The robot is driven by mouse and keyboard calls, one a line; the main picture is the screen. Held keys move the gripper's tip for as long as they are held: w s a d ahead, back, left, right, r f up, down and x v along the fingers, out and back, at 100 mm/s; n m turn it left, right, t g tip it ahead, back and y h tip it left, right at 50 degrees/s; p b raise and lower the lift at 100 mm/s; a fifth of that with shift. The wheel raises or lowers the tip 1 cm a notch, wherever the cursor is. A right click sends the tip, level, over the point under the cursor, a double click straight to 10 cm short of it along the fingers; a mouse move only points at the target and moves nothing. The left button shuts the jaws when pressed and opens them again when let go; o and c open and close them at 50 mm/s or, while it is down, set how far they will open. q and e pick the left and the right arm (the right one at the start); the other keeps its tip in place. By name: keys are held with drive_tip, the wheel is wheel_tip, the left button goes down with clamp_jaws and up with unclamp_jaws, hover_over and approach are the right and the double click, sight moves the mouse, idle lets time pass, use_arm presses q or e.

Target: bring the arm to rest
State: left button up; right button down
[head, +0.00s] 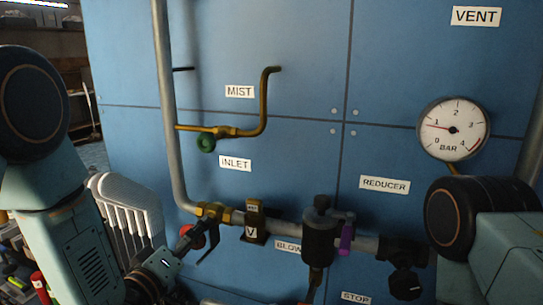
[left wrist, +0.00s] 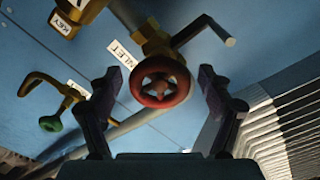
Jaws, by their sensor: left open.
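My left arm comes in from the left in the head view, and my left gripper (head: 178,248) is low, close to the inlet pipework. In the left wrist view my left gripper (left wrist: 157,82) is open, with one finger on each side of the view and a red handwheel (left wrist: 165,82) seen between them. I cannot tell whether the fingers touch the wheel. The red handwheel (head: 192,236) is partly hidden by the gripper in the head view. My right arm shows at the right of the head view, but its gripper is out of sight.
A blue panel (head: 265,130) carries a grey pipe (head: 165,100), a green handwheel (head: 206,143), a brass inlet valve (head: 212,210), a black reducer (head: 319,240) and a pressure gauge (head: 454,129). A white ribbed radiator (head: 130,210) stands beside my left arm.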

use_arm(q)
drive_tip(key=shift+w+d+m+b, duration=0.1)
drive_tip(key=shift+w+m+b, duration=0.15)
drive_tip(key=shift+m+b, duration=0.35)
drive_tip(key=m+b, duration=0.1)
drive_tip(key=m, duration=0.1)
drive_tip(key=shift+s+m, duration=0.1)
drive_tip(key=shift+m, duration=0.2)
drive_tip(key=m+b, duration=0.1)
drive_tip(key=m, duration=0.1)
drive_tip(key=shift+f+m, duration=0.1)
drive_tip(key=shift+m, duration=0.2)
drive_tip(key=m+b, duration=0.2)
drive_tip(key=m, duration=0.3)
drive_tip(key=shift+m+b, duration=0.3)
drive_tip(key=shift+b, duration=0.05)
